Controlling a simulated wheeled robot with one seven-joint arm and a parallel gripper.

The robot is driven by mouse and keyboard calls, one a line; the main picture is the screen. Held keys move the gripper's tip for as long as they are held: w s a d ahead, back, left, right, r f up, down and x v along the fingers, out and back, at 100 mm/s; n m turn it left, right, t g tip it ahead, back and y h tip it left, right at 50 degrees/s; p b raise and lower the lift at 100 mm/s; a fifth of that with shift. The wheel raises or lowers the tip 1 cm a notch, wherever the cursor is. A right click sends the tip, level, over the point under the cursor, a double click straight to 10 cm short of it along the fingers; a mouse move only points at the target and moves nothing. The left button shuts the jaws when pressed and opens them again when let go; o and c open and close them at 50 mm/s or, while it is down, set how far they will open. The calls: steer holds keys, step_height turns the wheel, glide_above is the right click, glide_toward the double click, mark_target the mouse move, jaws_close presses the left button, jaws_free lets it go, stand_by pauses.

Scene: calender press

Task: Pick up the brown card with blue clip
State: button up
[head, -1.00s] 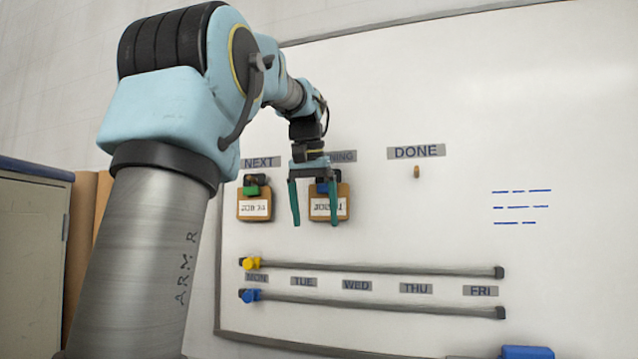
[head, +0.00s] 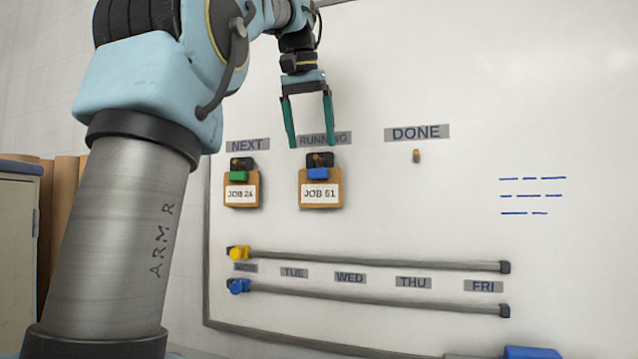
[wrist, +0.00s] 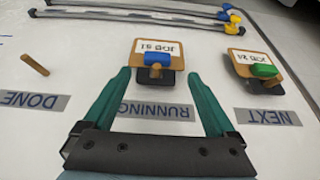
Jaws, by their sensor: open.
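The brown card with the blue clip (head: 320,193) hangs under the RUNNING label on the whiteboard. It carries a white JOB label, and its blue clip (head: 317,173) sits at its top below a dark block. In the wrist view the same card (wrist: 173,47) is upside down, just beyond the fingertips. My gripper (head: 309,145) is open and empty, its green fingers pointing down above the card. In the wrist view my gripper (wrist: 162,73) has one finger on each side of the blue clip, short of most of the card. Contact cannot be told.
A brown card with a green clip (head: 241,192) hangs at left under NEXT. A bare peg (head: 416,156) stands under DONE. Two grey rails (head: 390,262) with yellow and blue sliders run below the cards. Board right of the cards is mostly clear.

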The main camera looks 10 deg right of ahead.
mark_target(315, 157)
steer(key=shift+x, duration=2.55)
steer(key=shift+s+d, duration=0.1)
steer(key=shift+s, duration=0.1)
steer(key=c, duration=1.4)
